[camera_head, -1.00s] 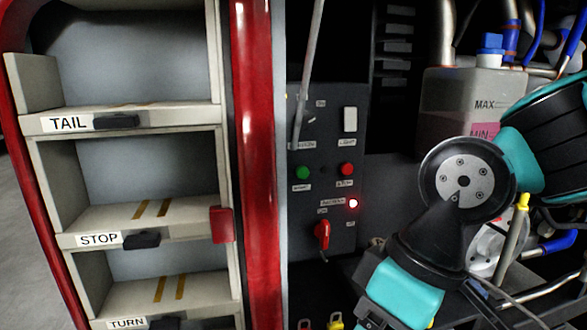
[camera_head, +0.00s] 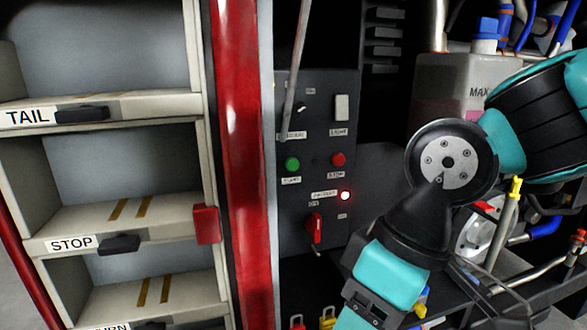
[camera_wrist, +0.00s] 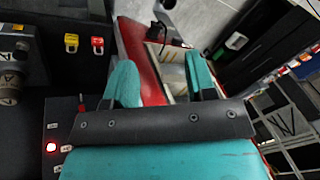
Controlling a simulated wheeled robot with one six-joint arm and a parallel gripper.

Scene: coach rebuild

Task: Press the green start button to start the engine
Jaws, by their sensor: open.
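The green start button (camera_head: 292,164) sits on the left of a dark control panel (camera_head: 290,220), next to the red stop button (camera_head: 338,159). I cannot make out the green button in the wrist view. My gripper (camera_wrist: 161,75) is open and empty, its two teal fingers apart. In the head view my arm comes down right of the panel, and the fingertips are not clear there. The gripper is apart from the green button.
A red switch handle (camera_head: 314,228) is low on the panel, and a grey rod (camera_head: 298,70) crosses its upper left. A red post (camera_head: 240,150) and labelled shelves (camera_head: 170,107) stand left. A tank (camera_head: 455,85) and pipes crowd the right. Yellow and red padlocks (camera_wrist: 71,43) hang below.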

